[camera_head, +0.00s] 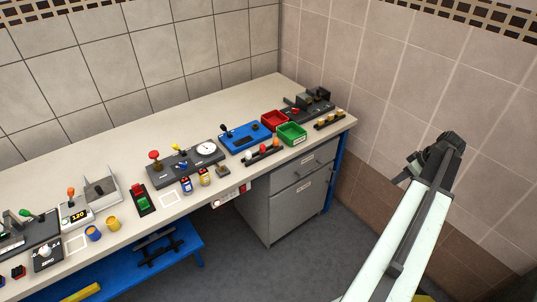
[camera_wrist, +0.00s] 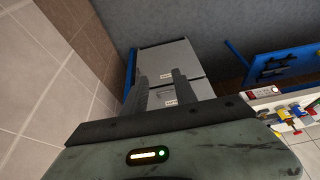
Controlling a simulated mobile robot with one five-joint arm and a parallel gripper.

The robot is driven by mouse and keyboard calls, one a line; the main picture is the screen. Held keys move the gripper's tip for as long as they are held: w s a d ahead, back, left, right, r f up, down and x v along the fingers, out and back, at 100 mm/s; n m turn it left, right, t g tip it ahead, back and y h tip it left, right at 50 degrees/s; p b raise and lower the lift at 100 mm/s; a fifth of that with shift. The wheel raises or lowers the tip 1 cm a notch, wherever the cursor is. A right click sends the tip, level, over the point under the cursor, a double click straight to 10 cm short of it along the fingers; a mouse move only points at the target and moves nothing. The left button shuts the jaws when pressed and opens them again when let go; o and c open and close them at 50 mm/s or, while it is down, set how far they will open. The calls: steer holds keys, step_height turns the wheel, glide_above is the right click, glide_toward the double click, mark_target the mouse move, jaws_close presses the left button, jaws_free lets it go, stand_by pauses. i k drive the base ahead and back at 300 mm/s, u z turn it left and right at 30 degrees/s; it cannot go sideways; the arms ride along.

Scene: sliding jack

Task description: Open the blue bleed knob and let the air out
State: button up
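I cannot pick out the blue bleed knob for certain in either view. A dark panel (camera_head: 172,168) on the bench carries a round white gauge (camera_head: 206,148), a red knob (camera_head: 154,156) and a yellow-topped lever (camera_head: 178,149). My gripper (camera_head: 437,150) is raised at the right, off the bench and well away from this panel. In the wrist view my gripper (camera_wrist: 160,78) has its two fingers apart with nothing between them. It points toward the grey cabinet.
The long bench (camera_head: 160,117) runs along tiled walls. A blue block with a lever (camera_head: 245,138), red (camera_head: 273,119) and green (camera_head: 292,134) bins stand toward its right end. A grey drawer cabinet (camera_head: 285,205) and blue lower shelf (camera_head: 170,262) are below. The grey floor ahead is free.

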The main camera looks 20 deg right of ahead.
mark_target(183, 166)
steer(key=u, duration=1.55)
steer(key=i, duration=1)
steer(key=u, duration=0.05)
